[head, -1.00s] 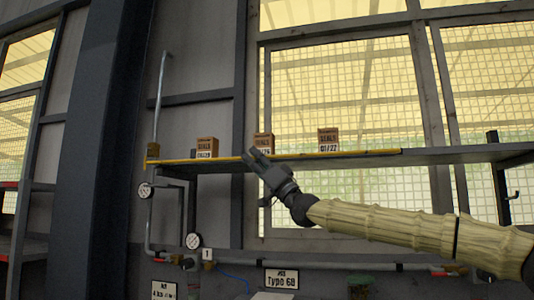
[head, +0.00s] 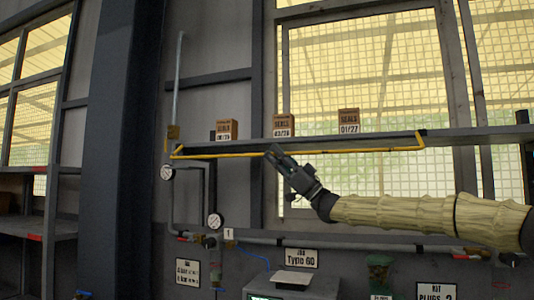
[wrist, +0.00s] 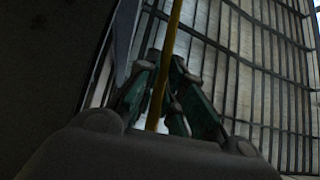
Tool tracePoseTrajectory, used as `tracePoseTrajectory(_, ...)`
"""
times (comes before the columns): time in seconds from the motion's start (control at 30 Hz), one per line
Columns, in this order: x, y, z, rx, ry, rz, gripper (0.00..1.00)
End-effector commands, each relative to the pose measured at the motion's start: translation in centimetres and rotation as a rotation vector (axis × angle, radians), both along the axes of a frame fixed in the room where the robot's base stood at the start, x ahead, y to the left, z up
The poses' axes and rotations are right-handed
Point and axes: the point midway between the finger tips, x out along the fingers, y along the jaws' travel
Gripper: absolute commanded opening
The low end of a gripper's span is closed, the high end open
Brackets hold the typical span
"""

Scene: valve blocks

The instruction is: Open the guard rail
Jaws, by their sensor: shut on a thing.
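The yellow guard rail (head: 345,151) runs along the front of the grey shelf (head: 370,140) in the head view. Its bar hangs a little below and in front of the shelf edge, with bent ends at the left and at the right near the window. My gripper (head: 272,154) is at the bar's middle, shut on it. In the wrist view the yellow bar (wrist: 169,50) passes between the fingers of my gripper (wrist: 166,92). The fingers hide a short piece of the bar.
Three boxes stand on the shelf: a left box (head: 228,129), a middle box (head: 284,125) and a right box (head: 348,120). Gauges and pipes (head: 290,241) are below. A dark column (head: 115,150) stands at the left.

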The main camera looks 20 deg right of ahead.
Motion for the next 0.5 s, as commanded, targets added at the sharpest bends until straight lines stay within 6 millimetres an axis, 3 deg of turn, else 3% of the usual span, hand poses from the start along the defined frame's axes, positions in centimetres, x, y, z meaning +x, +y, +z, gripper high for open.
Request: tracePoseTrajectory(0.5, 0.01, -0.89, 0.27, 0.006, -0.001, -0.011, 0.00)
